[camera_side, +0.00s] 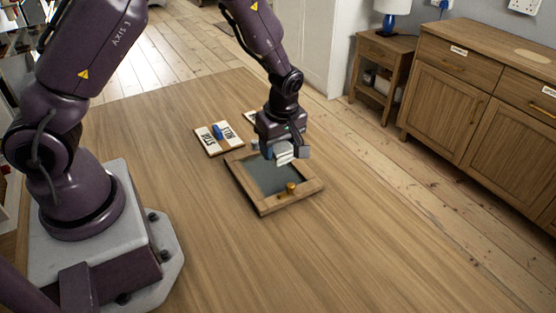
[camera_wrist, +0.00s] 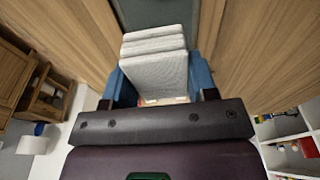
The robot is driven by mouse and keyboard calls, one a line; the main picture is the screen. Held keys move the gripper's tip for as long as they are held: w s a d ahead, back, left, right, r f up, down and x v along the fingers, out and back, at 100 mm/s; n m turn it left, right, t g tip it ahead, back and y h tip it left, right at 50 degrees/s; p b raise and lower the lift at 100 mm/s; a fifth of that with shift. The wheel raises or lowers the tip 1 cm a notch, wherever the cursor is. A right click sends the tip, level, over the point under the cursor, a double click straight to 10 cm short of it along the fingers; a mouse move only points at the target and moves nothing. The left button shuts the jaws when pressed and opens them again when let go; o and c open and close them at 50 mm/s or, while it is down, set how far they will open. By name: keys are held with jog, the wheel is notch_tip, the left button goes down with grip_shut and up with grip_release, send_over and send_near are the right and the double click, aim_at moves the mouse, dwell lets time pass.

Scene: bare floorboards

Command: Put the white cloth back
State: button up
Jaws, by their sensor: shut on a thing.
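My gripper (camera_side: 285,154) is shut on the white cloth (camera_side: 284,155), a folded, layered white bundle. In the wrist view the white cloth (camera_wrist: 155,62) sits between the two blue fingers of my gripper (camera_wrist: 158,80). In the side view my gripper and the cloth appear over the far part of a wooden frame (camera_side: 272,209) with a dark grey inner panel (camera_side: 268,176). The cloth seems to be above the panel; the exact gap cannot be told. A part of the grey panel (camera_wrist: 155,12) shows beyond the cloth in the wrist view.
A small brass-coloured piece (camera_side: 291,188) stands at the frame's near right side. A board with white lettered panels (camera_side: 208,144) and a blue piece (camera_side: 218,131) lies to the left behind the frame. Another white label (camera_side: 249,116) is partly hidden by my arm. The near wooden surface is clear.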

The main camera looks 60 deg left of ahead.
jog(key=r, duration=0.1)
jog(key=r+m, duration=0.1)
jog(key=a+r+m, duration=0.1)
jog(key=shift+w+a, duration=0.1)
jog(key=shift+w, duration=0.3)
jog(key=m, duration=0.1)
jog(key=r+m, duration=0.1)
jog(key=m, duration=0.1)
jog(key=shift+a+m+t, duration=0.15)
jog(key=shift+m+t, duration=0.15)
jog(key=shift+t, duration=0.1)
jog(key=m, duration=0.3)
jog(key=shift+w+m+h, duration=0.25)
jog(key=shift+m+h, duration=0.05)
jog(key=w+a+f, duration=0.1)
jog(key=w+f, duration=0.3)
jog(key=w, duration=0.5)
send_over(319, 155)
jog(key=f, duration=0.5)
jog(key=shift+s+d+f, duration=0.15)
jog(key=shift+s+f, duration=0.05)
jog(key=shift+s, duration=0.1)
jog(key=shift+w+f, duration=0.2)
jog(key=shift+f, duration=1.55)
jog(key=shift+f, duration=0.15)
